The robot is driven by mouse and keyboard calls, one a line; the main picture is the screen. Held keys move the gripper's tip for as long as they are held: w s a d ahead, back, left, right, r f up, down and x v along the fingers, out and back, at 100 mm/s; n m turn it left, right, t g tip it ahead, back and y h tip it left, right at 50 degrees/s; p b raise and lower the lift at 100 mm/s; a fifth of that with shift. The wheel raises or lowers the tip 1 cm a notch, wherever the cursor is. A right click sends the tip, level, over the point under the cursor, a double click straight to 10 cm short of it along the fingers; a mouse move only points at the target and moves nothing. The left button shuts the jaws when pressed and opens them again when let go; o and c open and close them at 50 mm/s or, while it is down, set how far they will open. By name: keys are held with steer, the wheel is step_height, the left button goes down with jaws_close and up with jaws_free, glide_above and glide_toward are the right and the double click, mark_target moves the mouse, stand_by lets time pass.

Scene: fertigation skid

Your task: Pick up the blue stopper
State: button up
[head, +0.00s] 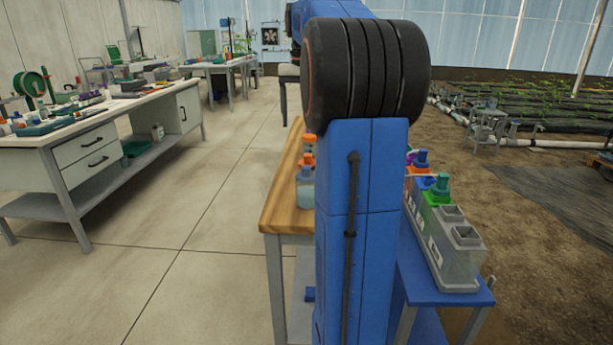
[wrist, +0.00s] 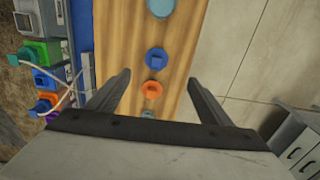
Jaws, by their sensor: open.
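A blue stopper (wrist: 157,59) stands over the wooden bench top, seen from above in the wrist view. An orange stopper (wrist: 152,87) is close beside the blue one. My gripper (wrist: 159,78) is open, its fingers apart on either side of the blue and orange stoppers in the picture. Nothing is between its fingers in a grip; its height above them is hard to tell. My gripper is hidden in the head view.
A grey block (head: 455,260) with green, blue and other coloured stoppers stands on a blue stand (head: 465,297), right of the wooden bench (head: 283,190). A light blue round thing (wrist: 160,6) lies farther along the bench. A cluttered workbench (head: 100,115) is at left, with open floor between.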

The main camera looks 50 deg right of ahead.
steer(key=f, duration=0.3)
steer(key=d+f, duration=0.1)
steer(key=f, duration=0.7)
steer(key=shift+d, duration=0.15)
steer(key=shift+w+d+f, duration=0.1)
steer(key=shift+w+f, duration=0.05)
steer(key=shift+f, duration=2.95)
steer(key=c, duration=1.1)
steer(key=shift+r, duration=0.15)
